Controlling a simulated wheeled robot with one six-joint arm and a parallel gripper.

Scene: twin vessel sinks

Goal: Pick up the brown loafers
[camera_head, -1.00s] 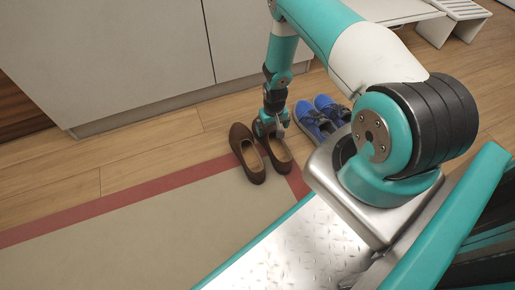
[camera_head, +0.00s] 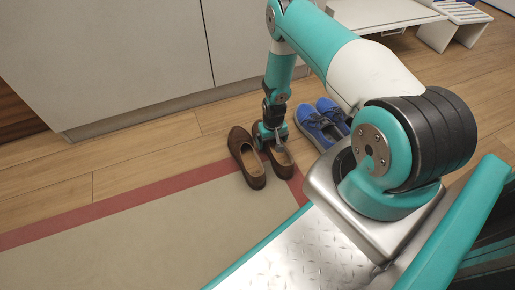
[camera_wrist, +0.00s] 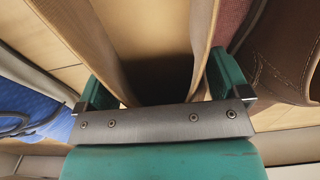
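The brown loafers stand side by side on the floor in the head view, a left one (camera_head: 246,160) and a right one (camera_head: 283,163). The other loafer (camera_wrist: 285,50) is just beyond the right finger.
Blue shoes (camera_head: 318,128) stand right of the loafers; one also shows at the wrist view's left edge (camera_wrist: 35,108). A grey cabinet (camera_head: 110,60) is behind. A beige mat with a red border (camera_head: 120,200) lies in front. A white slatted stool (camera_head: 460,15) is at the far right.

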